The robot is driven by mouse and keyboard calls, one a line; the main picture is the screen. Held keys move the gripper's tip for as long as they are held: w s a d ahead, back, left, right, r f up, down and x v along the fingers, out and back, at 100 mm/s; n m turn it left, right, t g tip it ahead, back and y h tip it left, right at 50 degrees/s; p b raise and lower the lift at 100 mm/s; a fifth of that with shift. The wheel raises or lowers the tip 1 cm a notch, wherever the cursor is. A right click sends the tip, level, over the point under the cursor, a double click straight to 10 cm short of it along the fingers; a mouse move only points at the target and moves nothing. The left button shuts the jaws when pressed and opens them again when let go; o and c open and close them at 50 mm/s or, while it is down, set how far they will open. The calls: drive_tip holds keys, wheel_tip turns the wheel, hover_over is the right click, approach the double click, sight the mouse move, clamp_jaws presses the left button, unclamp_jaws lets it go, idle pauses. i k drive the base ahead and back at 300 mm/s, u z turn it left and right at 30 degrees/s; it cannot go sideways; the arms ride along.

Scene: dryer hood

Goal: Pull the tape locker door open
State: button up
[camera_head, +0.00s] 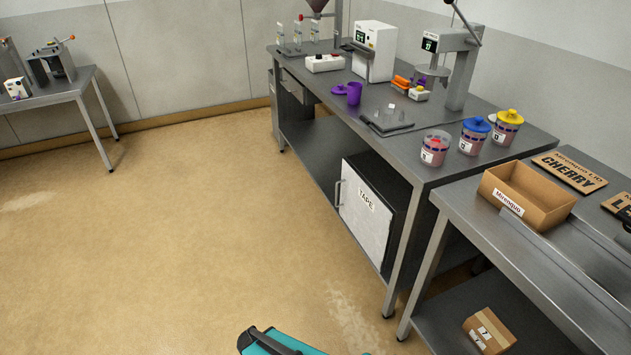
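The tape locker stands under the steel workbench, on its lower level. Its pale door (365,212) carries a "TAPE" label (366,200) and faces the open floor on the left. A vertical bar handle (338,193) is on the door's left edge. The door looks shut against the dark locker body (394,192). My gripper is not in view. A teal and black part at the bottom edge looks like part of my own body, well apart from the door.
The floor (200,220) in front of the locker is clear. A nearer bench on the right holds an open cardboard box (527,195). Bench legs (404,255) stand close right of the locker.

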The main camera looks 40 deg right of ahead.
sight(368, 216)
drive_tip(key=u, duration=0.25)
drive_tip(key=i, duration=0.95)
drive_tip(key=u, duration=0.25)
